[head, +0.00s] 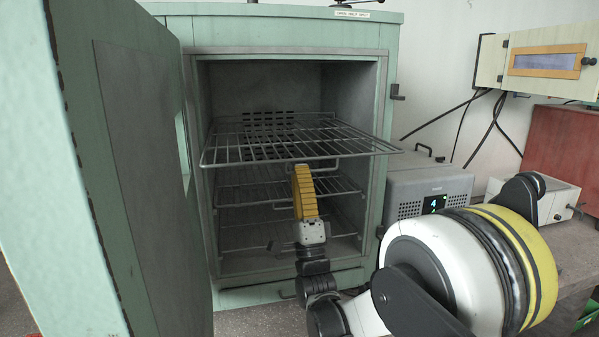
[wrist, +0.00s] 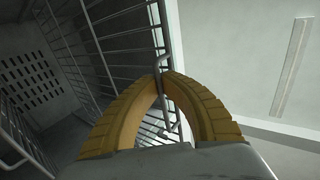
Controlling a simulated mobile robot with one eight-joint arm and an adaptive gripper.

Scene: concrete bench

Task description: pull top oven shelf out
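The top oven shelf (head: 270,141) is a wire rack that juts forward out of the open green oven (head: 393,60). It looks level. A small wire handle (head: 325,168) hangs at its front edge. My gripper (head: 301,168) with yellow fingers is at this front edge, reaching up from below. In the wrist view the fingertips (wrist: 162,76) come together around a thin bar of the shelf (wrist: 157,35), with a gap between the fingers lower down. The exact contact is partly hidden by the fingers.
Lower wire shelves (head: 240,193) sit inside the oven. The oven door (head: 140,150) stands open on the left. A grey device with a display (head: 430,190) stands close to the right of the oven. A beige wall box (head: 545,62) hangs at the far right.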

